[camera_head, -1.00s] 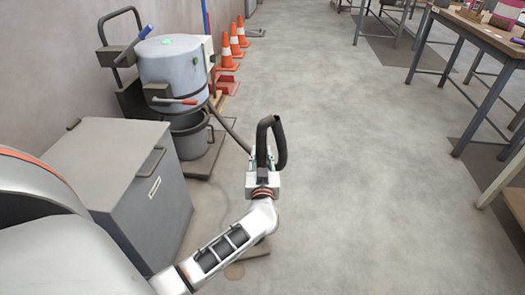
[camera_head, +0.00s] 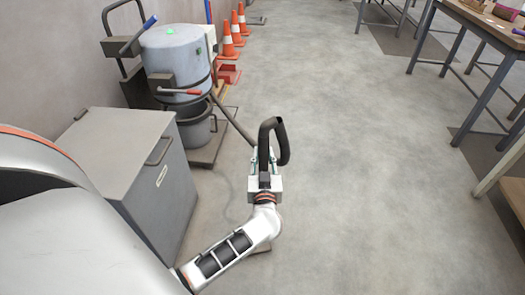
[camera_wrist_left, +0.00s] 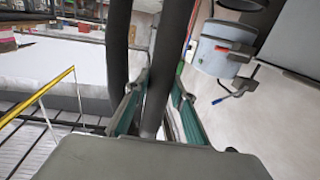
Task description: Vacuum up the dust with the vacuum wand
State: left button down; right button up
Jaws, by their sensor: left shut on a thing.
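The vacuum wand shows as a dark, looped handle (camera_head: 284,148) standing up from my left gripper (camera_head: 264,161). The left gripper is shut on it, out over the open floor in the middle of the head view. In the left wrist view, the dark wand tube (camera_wrist_left: 168,65) runs between the two teal-lined fingers (camera_wrist_left: 155,105). A dark hose (camera_head: 233,122) runs back towards the grey vacuum drum (camera_head: 172,52) by the wall. The wand's lower end is hidden behind my gripper and arm. I cannot make out the dust clearly. My right gripper is not in view.
A grey lidded box (camera_head: 120,150) stands at the left, close to my arm. Orange cones (camera_head: 235,30) line the wall beyond the drum. A workbench (camera_head: 485,25) stands at the right. The floor (camera_head: 360,130) between is clear.

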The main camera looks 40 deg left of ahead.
pick_arm(q)
jog(key=shift+s+d+r, duration=0.3)
jog(key=shift+s, duration=0.05)
jog(key=shift+p+v, duration=0.55)
jog(key=shift+v, duration=0.2)
jog(key=shift+s+d, duration=0.15)
jog(key=shift+s, duration=0.35)
jog(key=shift+s+d+p, duration=0.25)
jog(key=shift+s+p, duration=0.15)
jog(key=shift+s, duration=0.05)
jog(key=shift+s+d+p, duration=0.3)
jog(key=shift+s+d, duration=0.1)
jog(key=shift+s, duration=0.25)
jog(key=shift+s+d, duration=0.25)
jog(key=shift+s, duration=0.1)
jog(key=shift+s+d+f+p, duration=0.1)
jog(key=shift+s+d+p, duration=0.25)
jog(key=shift+s, duration=0.15)
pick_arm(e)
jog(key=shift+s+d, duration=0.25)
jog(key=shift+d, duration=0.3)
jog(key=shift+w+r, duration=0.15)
